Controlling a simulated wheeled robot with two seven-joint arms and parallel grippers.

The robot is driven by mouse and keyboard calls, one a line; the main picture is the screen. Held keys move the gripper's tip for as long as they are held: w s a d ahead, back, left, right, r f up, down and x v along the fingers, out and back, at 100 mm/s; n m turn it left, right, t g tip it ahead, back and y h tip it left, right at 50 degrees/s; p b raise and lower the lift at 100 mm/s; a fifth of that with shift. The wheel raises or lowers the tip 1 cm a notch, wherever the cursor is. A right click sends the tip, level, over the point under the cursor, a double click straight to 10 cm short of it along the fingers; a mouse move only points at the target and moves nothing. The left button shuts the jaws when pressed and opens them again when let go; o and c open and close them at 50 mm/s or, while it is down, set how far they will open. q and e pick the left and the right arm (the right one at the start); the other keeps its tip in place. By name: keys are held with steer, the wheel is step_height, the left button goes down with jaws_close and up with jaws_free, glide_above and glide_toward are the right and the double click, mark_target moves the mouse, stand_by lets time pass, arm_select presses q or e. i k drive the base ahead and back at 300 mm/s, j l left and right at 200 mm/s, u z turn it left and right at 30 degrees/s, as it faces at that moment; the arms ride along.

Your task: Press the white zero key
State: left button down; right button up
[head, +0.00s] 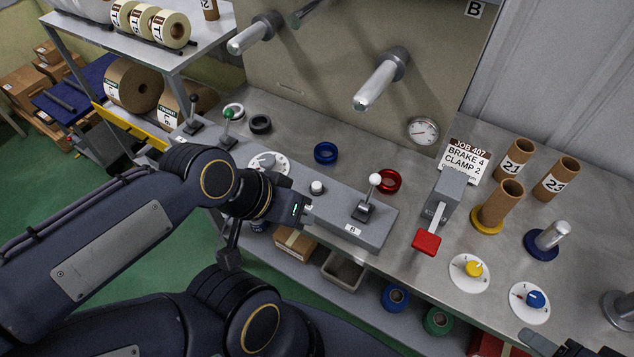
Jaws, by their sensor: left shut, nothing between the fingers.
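The white key (316,187) is a small round white button on top of the long grey control box (345,210). It stands between a white dial and a white-knobbed lever. My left gripper (307,208) is shut and empty. Its tip is just below the white key in the picture, close to the box's front side. I cannot tell whether it touches the box, and the key's top is uncovered. A dark part of what looks like my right gripper (570,346) is cut off at the bottom right edge; its fingers are unclear.
A white-knobbed lever (368,195) stands right of the key and a white dial (268,164) left of it. A green-knobbed lever (228,122) is farther left. A red-ended lever (428,240), rings and brown tubes stand to the right. Metal rollers (383,78) jut out above.

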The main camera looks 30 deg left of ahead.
mark_target(316, 185)
steer(key=l+u, duration=0.1)
steer(key=u, duration=1.15)
